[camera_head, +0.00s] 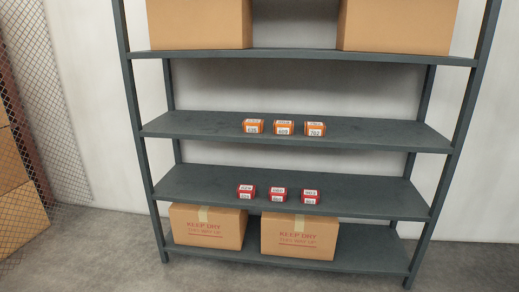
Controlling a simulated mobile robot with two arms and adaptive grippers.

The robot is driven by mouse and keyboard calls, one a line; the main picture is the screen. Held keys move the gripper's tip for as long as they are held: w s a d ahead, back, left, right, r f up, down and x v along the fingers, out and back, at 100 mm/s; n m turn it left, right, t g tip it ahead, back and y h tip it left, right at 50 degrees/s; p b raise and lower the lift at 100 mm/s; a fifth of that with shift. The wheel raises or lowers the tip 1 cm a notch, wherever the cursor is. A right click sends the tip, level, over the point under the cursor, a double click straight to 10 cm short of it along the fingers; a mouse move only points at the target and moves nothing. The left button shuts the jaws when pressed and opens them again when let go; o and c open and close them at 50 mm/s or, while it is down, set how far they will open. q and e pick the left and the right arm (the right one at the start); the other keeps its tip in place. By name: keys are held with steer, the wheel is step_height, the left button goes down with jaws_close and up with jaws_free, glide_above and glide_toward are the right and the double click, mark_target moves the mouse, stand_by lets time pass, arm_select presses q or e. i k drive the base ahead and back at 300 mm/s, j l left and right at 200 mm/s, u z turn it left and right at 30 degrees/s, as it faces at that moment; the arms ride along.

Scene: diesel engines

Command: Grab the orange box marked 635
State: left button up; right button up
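Three small orange boxes with white number labels sit side by side on the second shelf from the top of a grey rack. The left orange box (253,126) has a label that looks like 635, though the last digit is too small to be sure of. The middle orange box (284,127) seems to read 609 and the right orange box (315,128) seems to read 702. All three stand apart with narrow gaps between them. Neither of my grippers is in view.
The grey shelf (380,136) is bare on both sides of the orange boxes. Three small red boxes (278,194) sit one shelf below. Large cartons (200,22) stand on the top shelf and others (300,236) on the bottom. Wire mesh (35,90) stands at the left.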

mark_target(252, 125)
steer(key=i+u, duration=0.2)
steer(key=i, duration=0.6)
steer(key=i+u, duration=0.25)
steer(key=i, duration=0.55)
steer(key=l, duration=0.1)
